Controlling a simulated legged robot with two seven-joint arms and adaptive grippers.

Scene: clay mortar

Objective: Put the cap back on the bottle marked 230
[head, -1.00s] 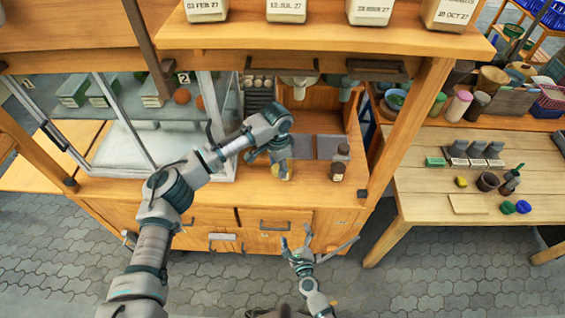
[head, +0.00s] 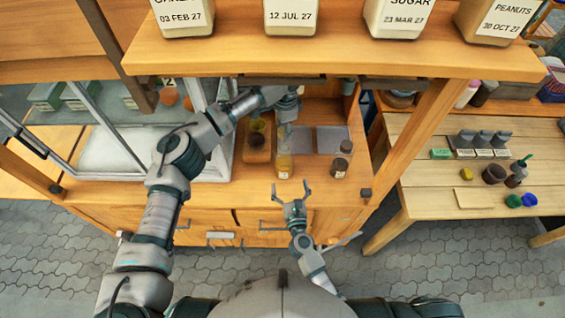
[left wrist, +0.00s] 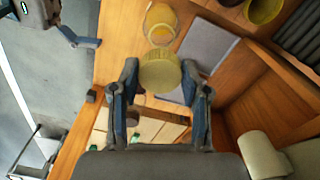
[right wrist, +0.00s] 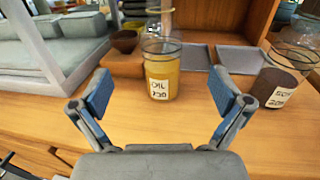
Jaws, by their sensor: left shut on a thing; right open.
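A clear bottle with yellow contents (head: 284,166) stands upright on the wooden counter. Its label shows in the right wrist view (right wrist: 158,88), with a number that looks like 230 but is blurred. My left gripper (head: 287,125) is above this bottle, shut on a round yellowish cap (left wrist: 160,72). In the left wrist view the bottle (left wrist: 160,24) lies just beyond the cap; I cannot tell whether they touch. A dark-filled bottle (head: 341,160) stands to the right, its label hard to read. My right gripper (head: 291,190) is open and empty at the counter's front.
A wooden tray with small bowls (head: 257,155) is left of the yellow bottle. Grey plates (head: 330,140) lie behind it. A glass-walled case (head: 110,150) stands on the left. The overhead shelf (head: 330,60) holds several labelled jars. The counter front between the bottles is clear.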

